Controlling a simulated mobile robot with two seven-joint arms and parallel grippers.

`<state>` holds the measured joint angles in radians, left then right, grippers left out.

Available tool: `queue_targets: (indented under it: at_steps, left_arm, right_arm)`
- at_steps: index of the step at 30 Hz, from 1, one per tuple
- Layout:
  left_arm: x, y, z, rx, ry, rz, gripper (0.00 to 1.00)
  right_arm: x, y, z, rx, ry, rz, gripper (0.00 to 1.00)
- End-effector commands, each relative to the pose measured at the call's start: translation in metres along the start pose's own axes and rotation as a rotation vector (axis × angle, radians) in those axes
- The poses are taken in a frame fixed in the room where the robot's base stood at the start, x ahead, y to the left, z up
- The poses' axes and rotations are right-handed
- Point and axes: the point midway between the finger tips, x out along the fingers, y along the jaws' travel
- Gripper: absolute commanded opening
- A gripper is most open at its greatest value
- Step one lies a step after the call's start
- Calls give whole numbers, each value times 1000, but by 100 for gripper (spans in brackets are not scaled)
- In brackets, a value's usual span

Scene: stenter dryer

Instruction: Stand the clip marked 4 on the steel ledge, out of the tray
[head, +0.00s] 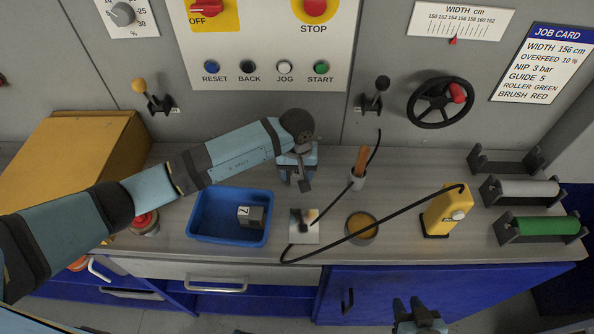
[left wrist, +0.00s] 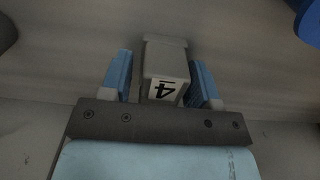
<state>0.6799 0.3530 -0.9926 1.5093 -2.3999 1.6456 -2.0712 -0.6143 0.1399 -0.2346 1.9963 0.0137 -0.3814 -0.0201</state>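The clip marked 4 (left wrist: 165,72) is a grey block with a white label, between the fingers of my left gripper (left wrist: 161,82) in the left wrist view. A gap shows beside the left finger, and the right finger is very close to the clip. In the head view my left gripper (head: 297,178) points down over the grey ledge (head: 328,190), right of the blue tray (head: 203,236); the clip is mostly hidden there. Another clip, marked 7 (head: 250,215), lies in the tray. My right gripper (head: 419,318) is at the bottom edge, empty, its finger opening unclear.
Rollers (head: 540,227) are at the far right. A red button (head: 143,222) is left of the tray.

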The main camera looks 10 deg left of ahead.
Motion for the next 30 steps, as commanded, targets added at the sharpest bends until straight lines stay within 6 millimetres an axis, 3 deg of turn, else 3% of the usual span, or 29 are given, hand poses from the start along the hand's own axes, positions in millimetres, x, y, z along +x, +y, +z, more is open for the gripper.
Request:
queue_targets:
  at_steps: [9,14,24,30]
  left_arm:
    - [-2,0,0,0,0,1,65]
    - [-13,0,-2,0,4,2,65]
    - [-84,0,-2,1,6,1,65]
    - [-114,0,-1,1,3,1,65]
  right_arm:
    - [-1,0,-1,0,-1,0,33]
    - [-1,0,-1,-1,1,0,33]
    - [5,0,9,1,-3,0,33]
    - [6,-1,10,6,-4,-1,33]
